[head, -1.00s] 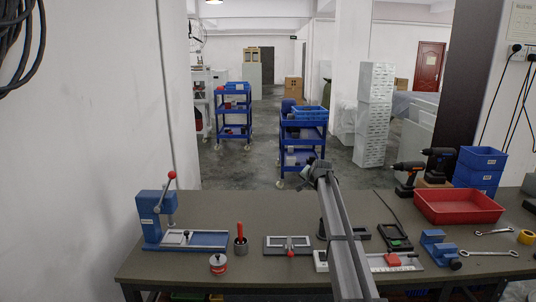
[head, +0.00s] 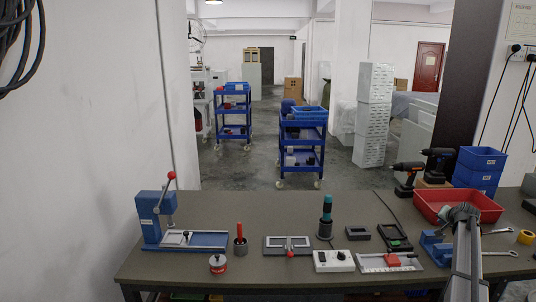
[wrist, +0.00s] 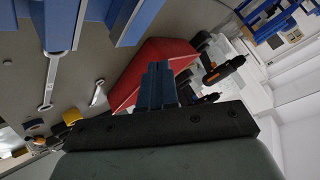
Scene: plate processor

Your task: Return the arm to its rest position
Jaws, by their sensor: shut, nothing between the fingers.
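My arm (head: 466,255) rises from the bottom right of the head view, in front of the bench's right part. It overlaps the front of the red tray (head: 430,204) and part of the blue vise (head: 432,239). In the wrist view my gripper (wrist: 158,66) shows at the centre, its fingers together and nothing between them. Behind the fingers is the red tray (wrist: 150,62), apart as far as I can tell. My gripper cannot be made out clearly in the head view.
The bench holds a blue lever press (head: 152,212), a grey fixture (head: 275,245), a teal-handled tool (head: 326,215), a white control box (head: 333,261) and wrenches (head: 490,230). Drills (head: 407,178) and blue bins (head: 480,165) stand at the back right. The back left bench top is bare.

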